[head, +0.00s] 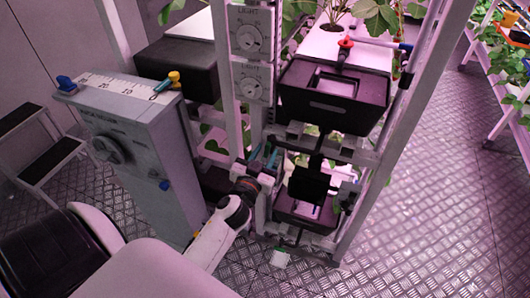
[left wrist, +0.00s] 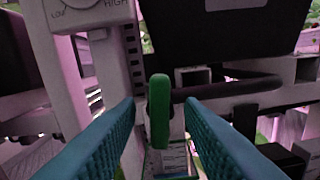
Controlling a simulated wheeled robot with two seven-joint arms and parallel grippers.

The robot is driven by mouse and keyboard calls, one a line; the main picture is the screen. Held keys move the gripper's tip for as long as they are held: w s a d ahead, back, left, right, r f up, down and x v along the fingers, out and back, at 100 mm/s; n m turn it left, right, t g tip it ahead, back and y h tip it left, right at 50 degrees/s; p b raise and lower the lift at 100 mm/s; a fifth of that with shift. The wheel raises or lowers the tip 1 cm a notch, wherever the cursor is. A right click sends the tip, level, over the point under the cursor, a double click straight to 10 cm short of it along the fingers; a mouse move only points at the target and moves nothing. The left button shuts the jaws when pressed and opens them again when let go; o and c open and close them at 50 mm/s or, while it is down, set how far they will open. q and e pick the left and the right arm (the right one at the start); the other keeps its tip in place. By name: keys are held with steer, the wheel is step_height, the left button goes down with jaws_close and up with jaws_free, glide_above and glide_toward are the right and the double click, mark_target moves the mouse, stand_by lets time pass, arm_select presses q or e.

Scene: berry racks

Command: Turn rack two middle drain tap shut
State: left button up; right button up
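A green tap handle (left wrist: 159,112) stands upright near the middle of the left wrist view, beside a dark horizontal pipe (left wrist: 228,88). My left gripper (left wrist: 160,118) is open, with one teal finger on each side of the handle. Gaps show between the handle and both fingers. In the head view my left gripper (head: 269,157) reaches in by the rack post, below the upper black tray (head: 330,105). I cannot make out the green handle in the head view. My right gripper is not in view.
Two LIGHT dials (head: 250,38) sit on the post above my gripper. A grey cabinet (head: 135,150) with a knob stands to the left. A red-handled tap (head: 345,43) is on the upper tray, and a lower tray (head: 318,224) sits beneath. Open floor (head: 440,190) lies right.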

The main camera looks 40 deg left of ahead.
arm_select(q)
steer(key=shift+w, duration=0.15)
steer(key=shift+c, duration=0.4)
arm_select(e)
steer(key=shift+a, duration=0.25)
arm_select(q)
jaws_close()
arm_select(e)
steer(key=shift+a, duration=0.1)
arm_select(q)
steer(key=shift+m, duration=0.3)
steer(key=m, duration=0.3)
steer(key=shift+m, duration=0.3)
steer(key=m, duration=0.3)
steer(key=shift+m+p, duration=0.3)
steer(key=shift+p, duration=0.1)
steer(key=m, duration=0.5)
steer(key=shift+m, duration=1.7)
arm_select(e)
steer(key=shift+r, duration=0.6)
arm_select(q)
steer(key=shift+f+m, duration=0.1)
steer(key=shift+m, duration=0.2)
